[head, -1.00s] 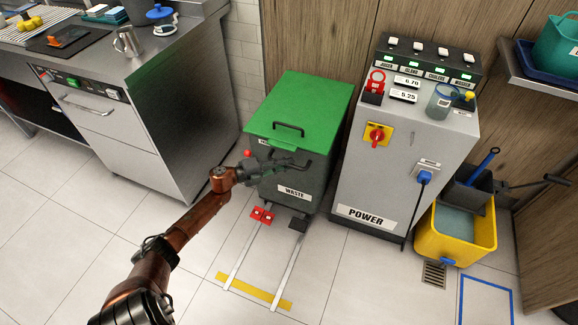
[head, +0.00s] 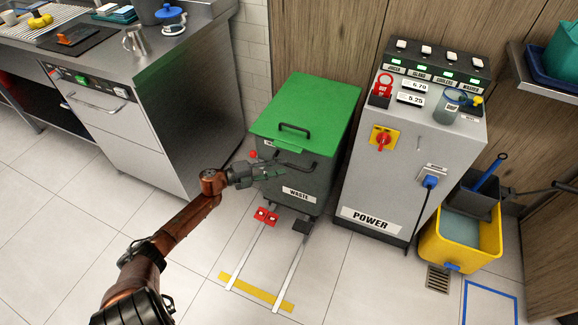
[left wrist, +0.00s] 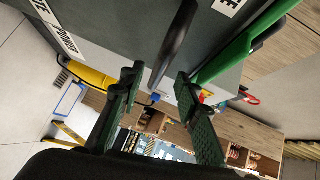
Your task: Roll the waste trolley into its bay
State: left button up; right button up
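The waste trolley (head: 275,156) is a dark grey bin with a green lid (head: 306,112) and a WASTE label on its front. It stands upright between the steel counter and the power cabinet, at the far end of two floor rails (head: 296,265). My left gripper (head: 277,172) is at its front, beside the dark front handle (head: 300,172). In the left wrist view, the open fingers (left wrist: 160,90) point toward the handle bar (left wrist: 176,42), which runs down toward the gap between them. Contact cannot be told. My right gripper is not in view.
A red floor piece (head: 266,216) and a black one (head: 303,227) sit at the rails by the trolley's front. A yellow floor strip (head: 255,292) crosses the near ends. The power cabinet (head: 411,160) and yellow mop bucket (head: 457,246) stand right, the counter (head: 140,125) left.

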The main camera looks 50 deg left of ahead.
pick_arm(q)
jog(key=f+v, duration=0.1)
jog(key=v, duration=0.5)
jog(key=shift+s+r, duration=0.2)
jog(key=shift+r, duration=0.35)
